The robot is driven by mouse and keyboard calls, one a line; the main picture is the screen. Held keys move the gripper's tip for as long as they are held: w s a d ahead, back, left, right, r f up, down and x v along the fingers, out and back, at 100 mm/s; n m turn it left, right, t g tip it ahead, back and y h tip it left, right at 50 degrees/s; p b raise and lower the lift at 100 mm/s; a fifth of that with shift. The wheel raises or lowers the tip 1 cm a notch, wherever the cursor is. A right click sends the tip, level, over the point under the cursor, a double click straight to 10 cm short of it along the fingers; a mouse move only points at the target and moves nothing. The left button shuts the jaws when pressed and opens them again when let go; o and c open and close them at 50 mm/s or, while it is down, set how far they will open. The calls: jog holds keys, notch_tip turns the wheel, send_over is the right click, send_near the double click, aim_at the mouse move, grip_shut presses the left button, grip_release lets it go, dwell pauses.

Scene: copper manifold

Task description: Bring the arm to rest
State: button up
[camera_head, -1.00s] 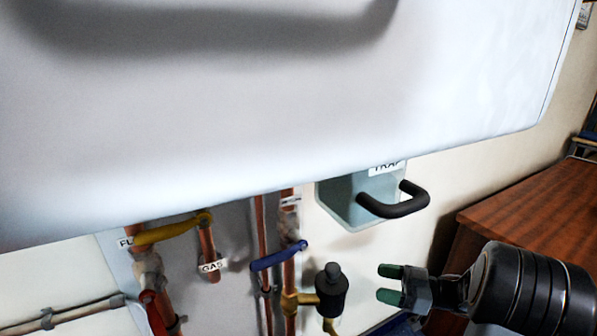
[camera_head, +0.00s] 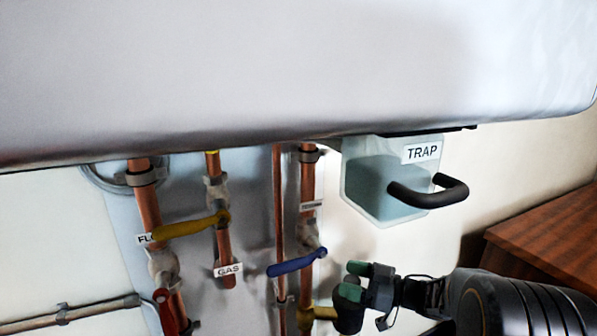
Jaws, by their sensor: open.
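My gripper (camera_head: 352,281) shows at the lower right, at the end of my dark arm, with its green-tipped fingers pointing left. It is open, and I see nothing held in it. In the picture it overlaps the black fitting (camera_head: 349,318) beside the copper pipes; I cannot tell the depth gap between them. The trap (camera_head: 365,190), a clear box labelled TRAP with a black handle (camera_head: 428,193), hangs above the gripper, apart from it in the picture.
A large white casing (camera_head: 300,75) fills the top. Copper pipes (camera_head: 307,185) carry a yellow lever (camera_head: 190,225), a blue lever (camera_head: 297,264) and a red lever (camera_head: 165,312). A wooden cabinet (camera_head: 545,235) stands at the right. Pale wall is bare between trap and cabinet.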

jog(key=r, duration=0.2)
jog(key=w+r+t+h+p, duration=0.1)
jog(key=shift+r+t, duration=0.3)
jog(key=shift+r, duration=0.05)
jog(key=w+d+m+t+h, duration=0.2)
jog(key=d+m+t+h, duration=0.5)
jog(key=h, duration=0.8)
jog(key=s+a+f+m+g, duration=0.1)
jog(key=s+f+m+g, duration=0.1)
jog(key=s, duration=0.4)
jog(key=s+a+f+m+g+b, duration=0.1)
jog(key=s+f+m+g, duration=0.1)
jog(key=s+f+g, duration=0.2)
jog(key=s+a+f+m+g, duration=0.1)
jog(key=s+f+m+g, duration=0.1)
jog(key=s+g, duration=0.5)
jog(key=s+f, duration=0.1)
jog(key=s, duration=0.2)
jog(key=shift+m+h, duration=0.3)
